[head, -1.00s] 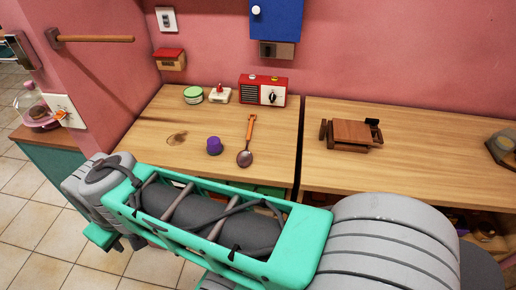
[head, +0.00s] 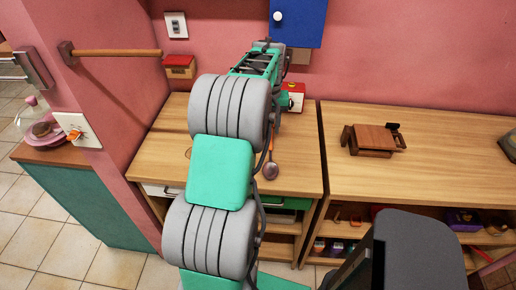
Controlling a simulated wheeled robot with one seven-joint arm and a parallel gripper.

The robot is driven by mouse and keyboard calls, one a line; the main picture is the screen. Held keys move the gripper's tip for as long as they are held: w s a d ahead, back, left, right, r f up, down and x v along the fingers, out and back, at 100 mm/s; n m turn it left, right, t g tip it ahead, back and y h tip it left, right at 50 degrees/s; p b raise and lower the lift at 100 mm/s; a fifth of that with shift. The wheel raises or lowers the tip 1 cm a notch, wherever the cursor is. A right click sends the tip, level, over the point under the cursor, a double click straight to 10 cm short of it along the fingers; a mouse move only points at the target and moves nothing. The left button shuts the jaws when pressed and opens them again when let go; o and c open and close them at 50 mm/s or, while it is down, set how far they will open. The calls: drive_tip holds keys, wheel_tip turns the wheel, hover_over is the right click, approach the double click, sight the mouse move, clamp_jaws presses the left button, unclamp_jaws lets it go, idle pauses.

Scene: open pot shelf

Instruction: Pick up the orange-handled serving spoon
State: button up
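The serving spoon (head: 271,169) lies on the left wooden counter (head: 300,160), just right of my raised arm in the head view. Its dark metal bowl points toward the front edge, and part of its orange handle shows above the bowl beside my arm. My arm stretches over the counter toward the back wall. My gripper itself cannot be made out; the far end of the arm is up by the blue cabinet, beyond and above the spoon.
A red radio (head: 293,92) stands at the back, partly hidden by my arm. A blue wall cabinet (head: 297,22) hangs above. A wooden object (head: 372,138) sits on the right counter (head: 430,150), which is otherwise mostly clear. Open shelves (head: 350,225) with several items lie below.

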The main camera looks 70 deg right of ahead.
sight(271, 147)
drive_tip(key=f, duration=0.2)
drive_tip(key=f+p, duration=0.1)
drive_tip(key=f, duration=0.2)
drive_tip(key=s+f, duration=0.1)
drive_tip(key=f, duration=0.2)
drive_tip(key=shift+d, duration=0.15)
drive_tip(key=shift+r, duration=0.1)
clamp_jaws()
